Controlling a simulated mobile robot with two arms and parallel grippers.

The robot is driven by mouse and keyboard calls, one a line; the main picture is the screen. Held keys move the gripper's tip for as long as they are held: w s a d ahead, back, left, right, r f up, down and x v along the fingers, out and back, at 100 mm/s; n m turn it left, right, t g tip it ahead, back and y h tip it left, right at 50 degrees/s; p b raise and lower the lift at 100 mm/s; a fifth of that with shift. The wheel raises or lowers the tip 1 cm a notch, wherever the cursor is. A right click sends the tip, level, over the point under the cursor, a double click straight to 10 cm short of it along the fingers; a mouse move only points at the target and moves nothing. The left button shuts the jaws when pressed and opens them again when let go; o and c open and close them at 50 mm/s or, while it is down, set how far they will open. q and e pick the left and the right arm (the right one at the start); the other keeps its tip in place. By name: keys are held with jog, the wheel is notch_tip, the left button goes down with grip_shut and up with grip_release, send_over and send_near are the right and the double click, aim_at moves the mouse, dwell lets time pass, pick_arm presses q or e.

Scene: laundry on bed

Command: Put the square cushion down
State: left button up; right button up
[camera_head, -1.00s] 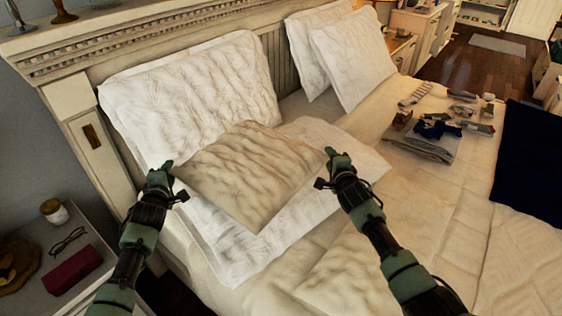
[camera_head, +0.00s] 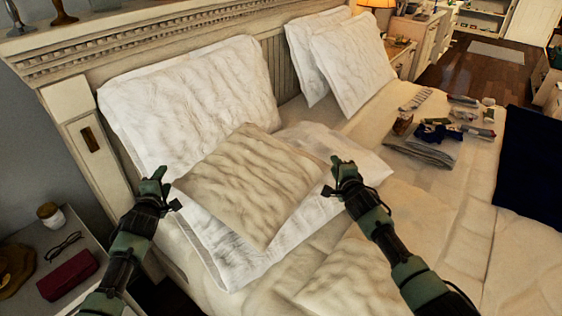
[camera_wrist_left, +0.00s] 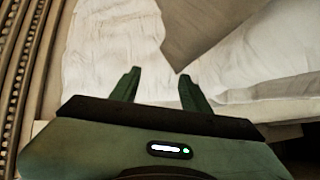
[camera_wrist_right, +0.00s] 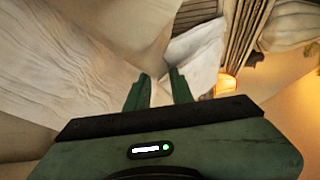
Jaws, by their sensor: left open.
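The square cushion (camera_head: 250,185), beige and wrinkled, lies on a white pillow (camera_head: 235,270) on the bed, below a larger white pillow leaning on the headboard. Part of it also shows in the left wrist view (camera_wrist_left: 210,25). My left gripper (camera_head: 160,175) is open and empty, just off the cushion's left corner. My right gripper (camera_head: 337,160) is close to its right corner, with its fingers apart and nothing seen between them. Both fingers show in the right wrist view (camera_wrist_right: 158,82).
The leaning white pillow (camera_head: 195,100) and two more pillows (camera_head: 350,62) stand along the headboard (camera_head: 160,45). Folded clothes (camera_head: 425,145) and small items lie on the right of the bed. A bedside table (camera_head: 85,235) holds glasses and a red case.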

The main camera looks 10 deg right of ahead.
jog(key=o, duration=0.6)
pick_arm(q)
jog(key=o, duration=0.8)
jog(key=shift+a, duration=0.1)
jog(key=v, duration=1.2)
pick_arm(e)
jog(key=o, duration=0.9)
jog(key=shift+c, duration=0.2)
jog(key=shift+s, duration=0.1)
